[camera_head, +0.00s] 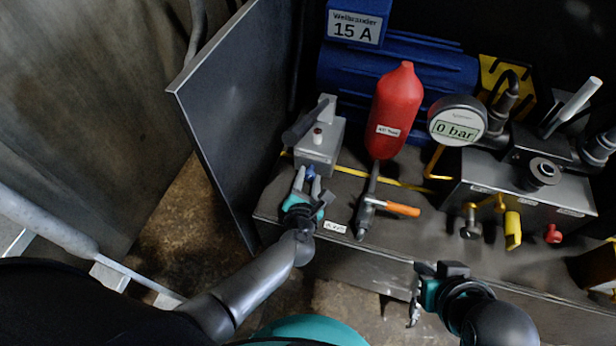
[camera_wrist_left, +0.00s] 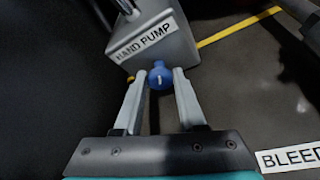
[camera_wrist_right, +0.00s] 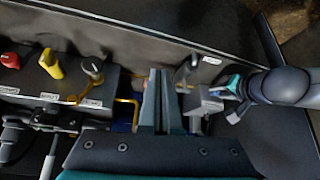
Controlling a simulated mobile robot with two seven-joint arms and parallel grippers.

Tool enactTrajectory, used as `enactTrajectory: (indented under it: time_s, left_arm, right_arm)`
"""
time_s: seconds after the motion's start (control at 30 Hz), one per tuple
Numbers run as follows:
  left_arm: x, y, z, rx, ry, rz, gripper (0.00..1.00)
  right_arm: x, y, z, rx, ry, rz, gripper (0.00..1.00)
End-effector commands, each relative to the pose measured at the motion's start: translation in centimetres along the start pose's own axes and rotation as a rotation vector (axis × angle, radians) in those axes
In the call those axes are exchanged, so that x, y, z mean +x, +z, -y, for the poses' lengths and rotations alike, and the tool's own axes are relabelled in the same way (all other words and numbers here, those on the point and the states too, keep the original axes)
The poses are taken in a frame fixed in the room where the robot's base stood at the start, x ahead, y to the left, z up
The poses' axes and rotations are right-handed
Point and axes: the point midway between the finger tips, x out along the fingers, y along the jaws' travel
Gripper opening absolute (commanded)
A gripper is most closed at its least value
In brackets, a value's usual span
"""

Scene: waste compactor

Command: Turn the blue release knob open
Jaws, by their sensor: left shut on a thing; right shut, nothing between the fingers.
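The blue release knob (camera_head: 310,172) sits at the front of the grey hand pump (camera_head: 320,145). In the left wrist view the round blue knob (camera_wrist_left: 160,76) with a small white mark lies between the fingertips, below the HAND PUMP label. My left gripper (camera_head: 307,186) is shut on the knob, one finger on each side. My right gripper (camera_head: 442,270) is shut and empty, in front of the bench edge, away from the knob. The right wrist view shows its fingers (camera_wrist_right: 161,90) together with nothing between them.
A red accumulator (camera_head: 397,110) and an orange-handled valve (camera_head: 402,209) stand right of the pump. A gauge reading 0 bar (camera_head: 457,121) is above a valve block (camera_head: 520,190) with yellow and red knobs. A dark panel (camera_head: 235,110) stands to the left.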

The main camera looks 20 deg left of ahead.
Motion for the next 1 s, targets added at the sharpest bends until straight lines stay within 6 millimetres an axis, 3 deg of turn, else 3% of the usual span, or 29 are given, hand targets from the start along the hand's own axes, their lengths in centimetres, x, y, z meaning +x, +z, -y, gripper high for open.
enactTrajectory:
  time_s: [0.3, 0.8, 0.83, 1.0]
  left_arm:
    - [-0.02, -0.15, 0.18, 0.108, 0.045, -0.002, 0.00]
    - [-0.02, -0.12, 0.14, 0.128, 0.052, -0.001, 0.00]
    - [-0.02, -0.12, 0.14, 0.127, 0.052, -0.002, 0.42]
    - [-0.01, -0.09, 0.13, 0.127, 0.052, -0.001, 0.61]
  right_arm:
    - [0.66, -0.47, 0.60, -0.002, -0.016, -0.054, 0.00]
    - [0.72, -0.66, 0.84, -0.003, -0.022, -0.069, 0.00]
    - [0.73, -0.65, 0.84, -0.003, -0.022, -0.068, 0.00]
    - [0.73, -0.61, 0.84, -0.004, -0.022, -0.066, 0.00]
